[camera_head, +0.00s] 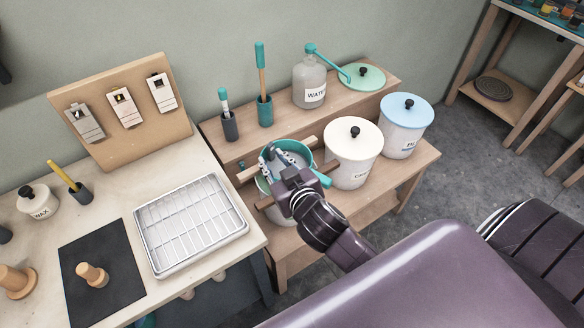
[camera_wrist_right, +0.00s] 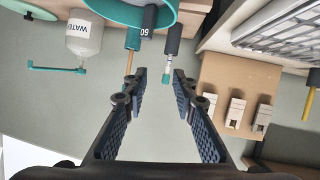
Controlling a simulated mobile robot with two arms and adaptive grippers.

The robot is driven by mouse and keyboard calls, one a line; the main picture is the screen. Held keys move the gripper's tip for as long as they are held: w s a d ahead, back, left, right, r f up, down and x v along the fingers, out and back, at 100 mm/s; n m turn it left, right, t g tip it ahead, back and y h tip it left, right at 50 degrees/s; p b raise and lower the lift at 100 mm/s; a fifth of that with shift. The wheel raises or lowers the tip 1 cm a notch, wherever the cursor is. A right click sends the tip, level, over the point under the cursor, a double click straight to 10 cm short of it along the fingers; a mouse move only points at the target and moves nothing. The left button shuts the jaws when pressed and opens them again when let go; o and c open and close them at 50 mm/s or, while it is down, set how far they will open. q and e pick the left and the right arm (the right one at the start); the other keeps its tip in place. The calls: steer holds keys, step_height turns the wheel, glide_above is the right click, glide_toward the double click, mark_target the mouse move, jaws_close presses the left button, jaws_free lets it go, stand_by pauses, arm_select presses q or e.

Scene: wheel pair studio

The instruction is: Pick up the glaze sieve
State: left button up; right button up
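The glaze sieve (camera_head: 304,147) has a round teal rim and sits at the wooden bench, partly hidden behind my right gripper. A teal end piece shows to its right. In the right wrist view the sieve (camera_wrist_right: 120,10) is a teal ring at the top edge, with a dark tab marked 60. My right gripper (camera_head: 276,154) is over the near left side of the sieve. In the right wrist view my right gripper (camera_wrist_right: 157,80) has its fingers spread with nothing between them. My left gripper is not in view.
A white lidded bucket (camera_head: 354,170) stands right of the sieve, and a blue-lidded bucket (camera_head: 402,140) beyond it. Behind are a water bottle (camera_head: 309,83), a teal brush holder (camera_head: 265,111) and a dark holder (camera_head: 230,127). A wire-rack tray (camera_head: 142,228) lies at left.

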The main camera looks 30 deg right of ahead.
steer(key=w+a+r+n+t+y, duration=0.3)
steer(key=a+r+y, duration=0.15)
steer(key=r, duration=0.45)
steer(key=w+a+r+n+t+y, duration=0.2)
steer(key=a+r+n+t+y, duration=0.15)
steer(key=a+r, duration=0.45)
steer(key=s+a+n+g+y, duration=0.5)
steer(key=a+n+g+y, duration=0.6)
steer(key=a+n+g, duration=0.1)
step_height(320, 180, down, 13)
steer(key=s+d+n+g+h, duration=0.2)
steer(key=d+n+g+h, duration=0.1)
steer(key=g+h, duration=0.3)
steer(key=d+f+m+h, duration=0.2)
steer(key=d+h, duration=0.2)
steer(key=d, duration=0.5)
steer(key=w+d+f+m+g+h, duration=0.1)
steer(key=d+f+m+h, duration=0.1)
steer(key=d, duration=0.7)
steer(key=w+d+f+m+g+h, duration=0.1)
steer(key=d+f+h, duration=0.3)
steer(key=d, duration=0.5)
steer(key=shift+w+m+h, duration=0.1)
steer(key=shift+m+h, duration=0.45)
steer(key=shift+h, duration=0.35)
step_height(320, 180, down, 7)
steer(key=shift+p, duration=1.25)
steer(key=shift+f, duration=0.25)
jaws_close()
